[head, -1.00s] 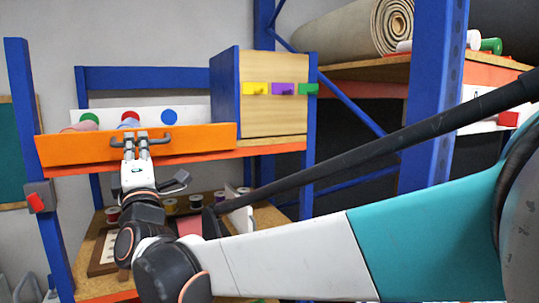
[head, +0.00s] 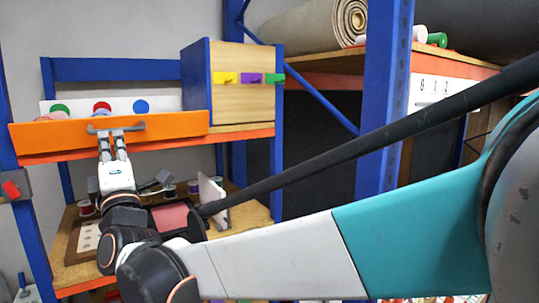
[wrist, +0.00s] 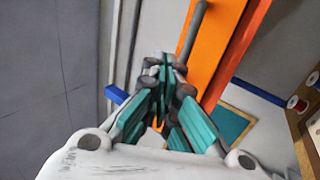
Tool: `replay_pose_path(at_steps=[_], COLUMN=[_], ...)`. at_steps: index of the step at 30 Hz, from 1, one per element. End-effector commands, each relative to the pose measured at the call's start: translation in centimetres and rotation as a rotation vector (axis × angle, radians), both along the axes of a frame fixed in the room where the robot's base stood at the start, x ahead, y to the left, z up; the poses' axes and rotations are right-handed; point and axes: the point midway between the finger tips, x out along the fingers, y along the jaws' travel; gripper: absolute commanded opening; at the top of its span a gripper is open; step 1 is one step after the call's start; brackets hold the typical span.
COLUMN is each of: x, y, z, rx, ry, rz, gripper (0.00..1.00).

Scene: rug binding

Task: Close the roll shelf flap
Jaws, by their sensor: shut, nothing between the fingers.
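The roll shelf flap (head: 178,125) is an orange board along the front of the upper shelf at the left of the head view. It stands roughly upright, and I cannot tell its exact tilt. A grey bar handle (head: 134,127) runs along its upper part. My gripper (head: 113,134) is shut and empty, with its fingertips at or just below the handle; contact is unclear. In the wrist view, the teal-padded fingers (wrist: 165,66) are together beside the orange flap (wrist: 228,45), and the handle (wrist: 194,32) extends just beyond the tips.
A white panel with coloured dots (head: 80,107) stands behind the flap. A wooden box (head: 243,104) with coloured clips is to its right. Spools and a tilted white board (head: 213,194) are on the lower shelf.

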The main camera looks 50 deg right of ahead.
Motion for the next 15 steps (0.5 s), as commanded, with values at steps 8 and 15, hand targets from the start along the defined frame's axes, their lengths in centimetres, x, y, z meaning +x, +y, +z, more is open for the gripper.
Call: replay_pose_path(at_steps=[8,15], x=[-5.0,-9.8], y=[1.6,3.1], z=[-2.3,-4.4], rx=[0.002,0.001], ry=[0.0,0.0], rz=[0.005,0.006], gripper=[0.0,0.0])
